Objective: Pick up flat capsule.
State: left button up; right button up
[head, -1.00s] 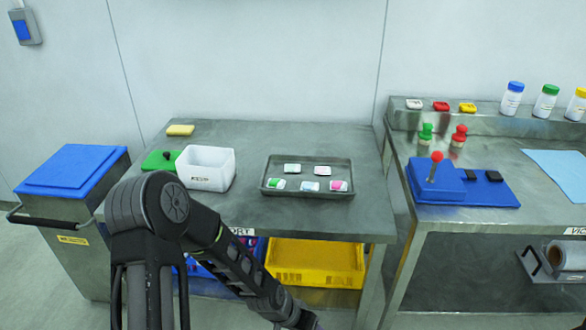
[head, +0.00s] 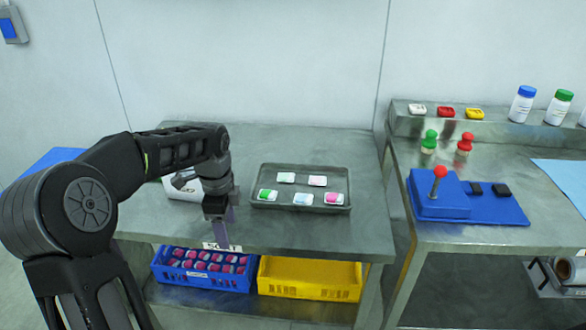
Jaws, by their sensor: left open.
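A dark grey tray (head: 256,201) on the left table holds several small capsules. Its front row has a green and white one (head: 267,194), a pale blue and white one (head: 303,199) and a pink and white one (head: 334,199). Its back row has two mostly white ones, a left one (head: 286,177) and a right one (head: 318,181). I cannot tell which is the flat capsule. My left gripper (head: 222,228) points down, open and empty, left of the tray near the table's front edge. My right gripper is not in view.
A white box (head: 178,190) is partly hidden behind my left arm. A blue crate of pink pieces (head: 205,269) and a yellow crate (head: 310,278) stand below the table. The right bench carries a blue lever base (head: 437,207) with a red-knobbed lever.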

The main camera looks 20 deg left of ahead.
aim_at(282, 177)
jog(key=i, duration=1.15)
